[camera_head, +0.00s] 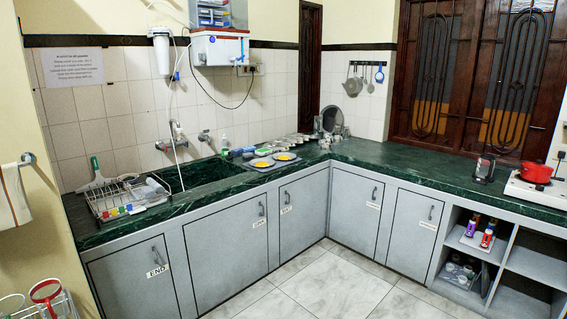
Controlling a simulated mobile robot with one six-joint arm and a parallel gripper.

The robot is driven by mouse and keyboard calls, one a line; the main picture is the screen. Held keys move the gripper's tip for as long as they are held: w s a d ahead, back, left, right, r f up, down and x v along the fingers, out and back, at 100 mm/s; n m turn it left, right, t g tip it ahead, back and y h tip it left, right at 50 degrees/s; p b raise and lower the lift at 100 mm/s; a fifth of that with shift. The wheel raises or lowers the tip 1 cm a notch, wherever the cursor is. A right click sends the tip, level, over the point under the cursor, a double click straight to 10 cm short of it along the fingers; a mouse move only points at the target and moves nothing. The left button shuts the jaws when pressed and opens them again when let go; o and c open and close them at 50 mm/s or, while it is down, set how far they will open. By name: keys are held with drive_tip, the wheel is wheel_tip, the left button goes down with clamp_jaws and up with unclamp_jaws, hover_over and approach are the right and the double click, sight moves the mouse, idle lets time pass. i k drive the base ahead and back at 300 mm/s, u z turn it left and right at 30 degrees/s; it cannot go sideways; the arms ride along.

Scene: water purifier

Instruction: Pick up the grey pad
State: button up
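A flat grey pad (259,167) lies on the green counter beside the right end of the sink. Two small round yellow things, the left one (261,164) and the right one (284,157), rest on it; at this size I cannot tell exactly what they are. My gripper is not in view.
The green counter (400,165) runs along two walls in an L. A dish rack (128,200) stands left of the sink (200,174). Bottles and cups stand behind and right of the pad. A red pot (536,172) sits on a stove at right. The tiled floor (330,285) is clear.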

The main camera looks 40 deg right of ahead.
sight(248, 155)
drive_tip(key=z, duration=0.5)
drive_tip(key=i, duration=0.55)
drive_tip(key=z, duration=0.95)
drive_tip(key=i, duration=2.6)
drive_tip(key=u, duration=0.45)
drive_tip(key=i, duration=0.45)
drive_tip(key=u, duration=0.3)
